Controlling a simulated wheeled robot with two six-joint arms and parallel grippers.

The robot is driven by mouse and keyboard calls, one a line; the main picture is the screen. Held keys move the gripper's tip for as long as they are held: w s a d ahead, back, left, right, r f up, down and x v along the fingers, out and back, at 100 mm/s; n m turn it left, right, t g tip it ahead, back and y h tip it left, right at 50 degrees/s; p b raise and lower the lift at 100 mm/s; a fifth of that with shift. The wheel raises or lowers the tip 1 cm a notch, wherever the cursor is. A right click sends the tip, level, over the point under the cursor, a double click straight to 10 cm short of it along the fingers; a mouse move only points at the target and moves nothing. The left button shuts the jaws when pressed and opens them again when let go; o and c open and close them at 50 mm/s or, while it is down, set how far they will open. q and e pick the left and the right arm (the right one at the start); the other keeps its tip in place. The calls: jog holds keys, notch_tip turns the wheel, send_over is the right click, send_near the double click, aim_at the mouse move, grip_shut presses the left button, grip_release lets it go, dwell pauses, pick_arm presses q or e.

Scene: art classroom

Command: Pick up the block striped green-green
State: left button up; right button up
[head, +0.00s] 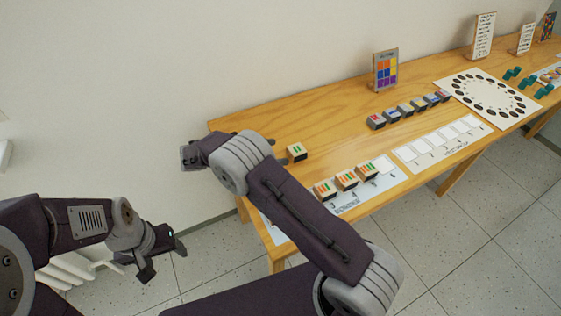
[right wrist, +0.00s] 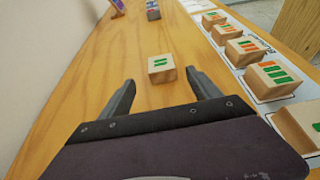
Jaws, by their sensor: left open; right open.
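The block with two green stripes (head: 297,152) is a small wooden cube standing alone on the table near its left end. In the right wrist view the same block (right wrist: 161,70) sits just ahead of my open fingers, roughly centred between them and apart from both. My right gripper (right wrist: 160,82) is open and empty, low over the table. In the head view the right arm hides most of that gripper. My left gripper (head: 163,252) is open and empty, off the table's left end above the floor.
Several striped blocks, such as one with orange and green stripes (right wrist: 271,80), stand on a white numbered strip (head: 388,178) along the front edge. Dark-sided blocks (head: 405,109) stand in a row further back. Bare wood surrounds the green-striped block. A wall borders the table's back.

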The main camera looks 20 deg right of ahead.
aim_at(296, 149)
jog(key=shift+s+d+r, duration=0.15)
jog(key=shift+s+d, duration=0.15)
jog(key=shift+d, duration=0.2)
jog(key=shift+w+d+f, duration=0.25)
jog(key=shift+d+f, duration=0.15)
jog(key=shift+d, duration=0.25)
jog(key=shift+w+d+f, duration=0.25)
jog(key=shift+d+f, duration=0.1)
jog(key=shift+d, duration=0.55)
jog(key=x, duration=0.5)
jog(key=shift+d+r, duration=0.1)
jog(key=shift+s, duration=0.1)
jog(key=c, duration=1.4)
jog(key=shift+r, duration=0.5)
jog(key=shift+c, duration=0.2)
jog(key=r, duration=0.4)
jog(key=shift+s+d+r+p, duration=0.1)
jog(key=shift+s+d+p, duration=0.2)
jog(key=shift+d, duration=0.05)
pick_arm(q)
jog(key=shift+d+r+p, duration=0.25)
jog(key=shift+r+p, duration=0.3)
jog(key=shift+r, duration=0.25)
pick_arm(e)
jog(key=s+d+r, duration=0.6)
jog(key=d, duration=0.2)
jog(key=shift+s+d, duration=0.2)
jog(key=shift+s, duration=0.15)
